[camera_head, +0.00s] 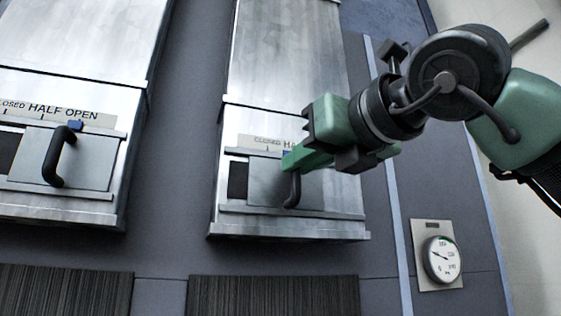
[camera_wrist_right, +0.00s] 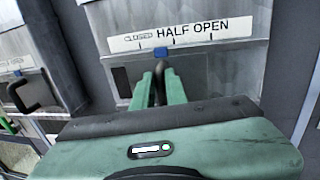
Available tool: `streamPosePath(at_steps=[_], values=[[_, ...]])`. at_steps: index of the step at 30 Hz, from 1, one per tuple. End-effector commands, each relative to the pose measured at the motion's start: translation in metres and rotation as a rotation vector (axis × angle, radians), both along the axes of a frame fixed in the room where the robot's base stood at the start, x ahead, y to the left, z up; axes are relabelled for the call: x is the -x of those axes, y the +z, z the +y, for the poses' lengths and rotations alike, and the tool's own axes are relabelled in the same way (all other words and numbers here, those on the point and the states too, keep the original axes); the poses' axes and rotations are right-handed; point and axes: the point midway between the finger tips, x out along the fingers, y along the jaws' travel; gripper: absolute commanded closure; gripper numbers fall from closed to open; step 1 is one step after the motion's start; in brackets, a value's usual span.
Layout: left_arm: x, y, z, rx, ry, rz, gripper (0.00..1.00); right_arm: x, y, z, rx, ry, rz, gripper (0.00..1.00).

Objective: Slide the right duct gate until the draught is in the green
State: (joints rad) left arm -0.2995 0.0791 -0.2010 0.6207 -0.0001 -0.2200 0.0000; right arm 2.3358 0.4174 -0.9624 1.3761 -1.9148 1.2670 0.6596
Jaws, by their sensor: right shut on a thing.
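The right duct gate (camera_head: 262,182) is a metal plate with a black bar handle (camera_head: 293,190) on the lower front of the right duct. My right gripper (camera_head: 290,165) is shut on this handle; in the right wrist view its green fingers (camera_wrist_right: 160,90) stand on both sides of the handle. A dark opening (camera_head: 238,180) shows left of the plate. The gate's blue pointer (camera_wrist_right: 161,53) sits below the scale (camera_wrist_right: 185,35), between the CLOSED and HALF marks. The round draught gauge (camera_head: 441,259) hangs at lower right; its dark needle points left, away from the green at the top.
Dark ribbed panels (camera_head: 270,295) lie below the ducts. The wall between the ducts is clear.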

Motion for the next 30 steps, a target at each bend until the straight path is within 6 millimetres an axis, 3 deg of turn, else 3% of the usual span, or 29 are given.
streamPosePath(at_steps=[1, 4, 14, 15, 17, 26, 30], values=[[0.0, -0.004, 0.001, -0.001, 0.0, 0.0, 1.0, -0.006, -0.001, -0.013, -0.006, -0.008, 0.001, 1.0], [0.0, -0.005, 0.001, -0.002, 0.0, 0.0, 1.0, -0.01, 0.0, -0.026, -0.005, -0.008, 0.001, 1.0], [0.0, -0.004, 0.002, -0.002, 0.0, 0.0, 1.0, -0.01, 0.001, -0.028, -0.002, -0.006, 0.0, 1.0], [0.0, -0.004, 0.002, -0.002, 0.0, 0.0, 1.0, -0.01, 0.001, -0.028, -0.002, -0.006, 0.0, 0.78], [0.0, -0.004, 0.002, -0.002, 0.0, 0.0, 1.0, -0.01, 0.001, -0.028, -0.001, -0.005, 0.0, 0.65], [0.0, -0.005, 0.002, -0.002, 0.001, 0.001, 1.0, -0.008, 0.001, -0.028, -0.002, -0.004, -0.001, 0.65], [0.0, -0.013, 0.002, -0.002, 0.001, 0.001, 1.0, 0.002, -0.001, -0.033, -0.004, -0.004, -0.005, 0.65]])
